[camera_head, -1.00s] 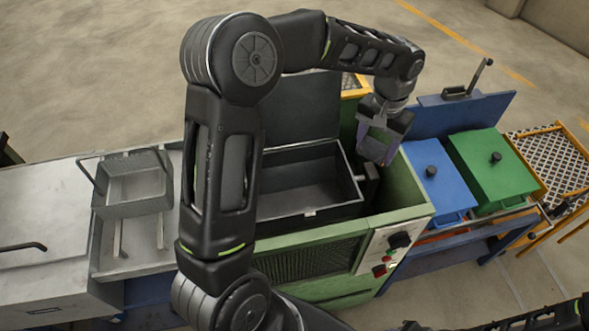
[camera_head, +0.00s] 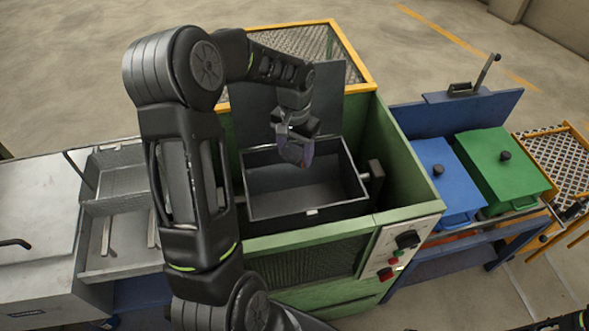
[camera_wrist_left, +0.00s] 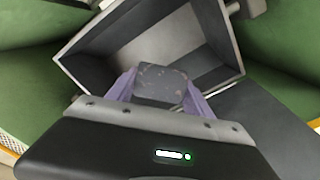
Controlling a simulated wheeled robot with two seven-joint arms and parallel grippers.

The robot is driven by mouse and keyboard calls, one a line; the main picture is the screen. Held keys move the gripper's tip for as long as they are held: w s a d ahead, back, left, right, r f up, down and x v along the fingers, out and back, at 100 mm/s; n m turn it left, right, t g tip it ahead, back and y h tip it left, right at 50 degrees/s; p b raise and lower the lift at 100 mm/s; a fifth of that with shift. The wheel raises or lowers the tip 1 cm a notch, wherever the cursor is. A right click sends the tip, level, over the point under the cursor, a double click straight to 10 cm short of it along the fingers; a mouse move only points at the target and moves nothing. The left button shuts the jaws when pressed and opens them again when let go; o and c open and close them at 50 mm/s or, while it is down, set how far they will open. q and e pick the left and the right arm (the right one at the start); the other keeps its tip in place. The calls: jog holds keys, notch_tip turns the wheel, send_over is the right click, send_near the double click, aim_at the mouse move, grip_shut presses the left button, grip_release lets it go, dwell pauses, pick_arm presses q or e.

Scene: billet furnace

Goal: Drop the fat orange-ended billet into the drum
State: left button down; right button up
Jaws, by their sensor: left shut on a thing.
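My left gripper (camera_head: 297,150) is above the open dark rectangular box, which I take to be the drum (camera_head: 262,211), inside the green machine. The purple fingers (camera_wrist_left: 160,92) are shut on a dark, thick, speckled billet (camera_wrist_left: 161,85). In the left wrist view, the billet's near end faces the camera, with the box (camera_wrist_left: 212,35) open beyond it. An orange end cannot be made out. The billet is largely hidden by the gripper in the head view. The box looks empty where visible. My right gripper is not in view.
A raised dark lid (camera_head: 328,100) stands behind the box. The green housing wall (camera_head: 415,175) rises at its right. Blue (camera_head: 440,175) and green (camera_head: 497,165) lidded boxes stand farther right. A grey metal basket (camera_head: 115,185) sits at left.

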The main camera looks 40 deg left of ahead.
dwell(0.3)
pick_arm(q)
jog(key=shift+f+b, duration=2.05)
jog(key=shift+f, duration=0.85)
jog(key=c, duration=0.8)
grip_release()
jog(key=o, duration=0.4)
jog(key=shift+o, duration=0.2)
jog(key=shift+f, duration=0.1)
